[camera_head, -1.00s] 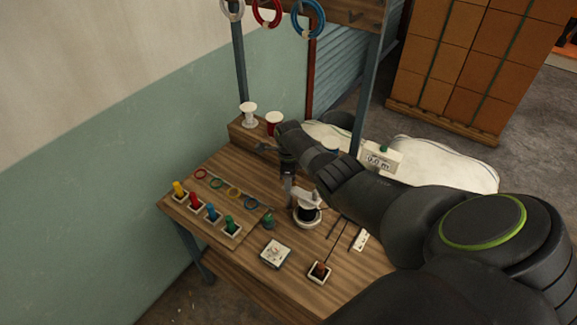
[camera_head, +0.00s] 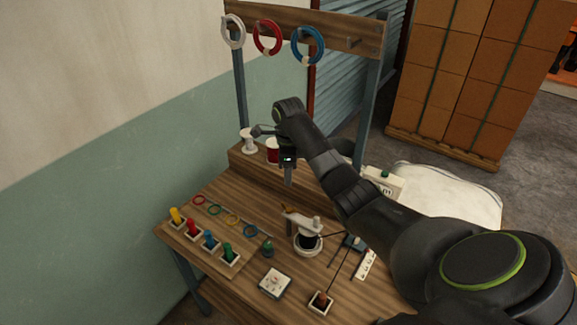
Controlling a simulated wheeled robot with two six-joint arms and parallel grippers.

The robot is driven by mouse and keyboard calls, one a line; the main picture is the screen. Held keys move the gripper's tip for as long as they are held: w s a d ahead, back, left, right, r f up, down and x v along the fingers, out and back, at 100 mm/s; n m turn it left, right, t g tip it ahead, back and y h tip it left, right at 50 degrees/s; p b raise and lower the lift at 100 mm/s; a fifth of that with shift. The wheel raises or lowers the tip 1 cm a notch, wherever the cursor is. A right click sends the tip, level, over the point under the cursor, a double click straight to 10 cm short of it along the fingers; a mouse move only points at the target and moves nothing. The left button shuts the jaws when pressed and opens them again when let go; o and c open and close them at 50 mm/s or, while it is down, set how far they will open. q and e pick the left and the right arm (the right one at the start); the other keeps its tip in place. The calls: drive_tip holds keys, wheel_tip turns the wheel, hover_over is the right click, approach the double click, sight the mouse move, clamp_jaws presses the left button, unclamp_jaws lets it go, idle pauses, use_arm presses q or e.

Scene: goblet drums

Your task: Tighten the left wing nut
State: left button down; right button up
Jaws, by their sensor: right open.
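I cannot make out a wing nut or a goblet drum in the head view. A small round fixture (camera_head: 308,243), white-rimmed with a dark middle, stands on the wooden bench (camera_head: 262,202). A pale bar and a short post lie over its top. My right gripper (camera_head: 288,182) hangs fingers-down above and behind this fixture, in front of the bench's raised back ledge. It is open, seen nearly edge-on, with nothing visible between its fingers. My left gripper is out of view.
Coloured plugs (camera_head: 192,228) stand in blocks at the bench's left, beside flat coloured rings (camera_head: 232,218). A white square plate (camera_head: 274,282) lies in front. Spools (camera_head: 248,140) stand on the back ledge. Coils (camera_head: 267,38) hang overhead. A display box (camera_head: 385,183) is right of the bench.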

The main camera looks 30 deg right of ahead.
drive_tip(key=shift+r, duration=1.5)
drive_tip(key=shift+f, duration=0.1)
